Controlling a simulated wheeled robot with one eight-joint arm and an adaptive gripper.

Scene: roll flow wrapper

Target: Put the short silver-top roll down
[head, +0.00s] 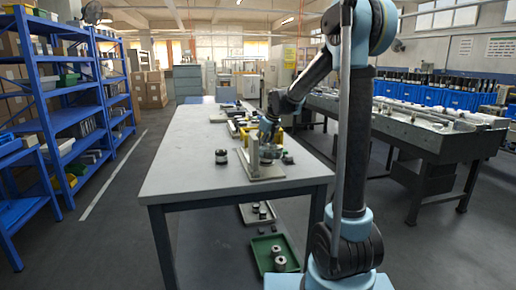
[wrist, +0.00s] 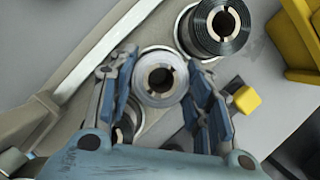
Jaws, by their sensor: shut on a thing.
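The short silver-top roll (wrist: 143,86), a pale ring with a dark central hole, sits between the two blue fingers of my gripper (wrist: 160,76) in the wrist view. The fingers are shut on it from both sides. In the head view my gripper (head: 268,138) is low over a beige fixture (head: 265,173) on the grey table, and the held roll cannot be made out clearly. The wrist view does not show whether the roll touches the surface below.
A larger black roll (wrist: 229,43) stands close by in the wrist view, near a yellow bin (wrist: 300,45) and a small yellow block (wrist: 246,99). Another roll (wrist: 124,132) is partly hidden by my gripper. A dark roll (head: 221,157) stands left of the fixture; the table's left side (head: 190,150) is clear.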

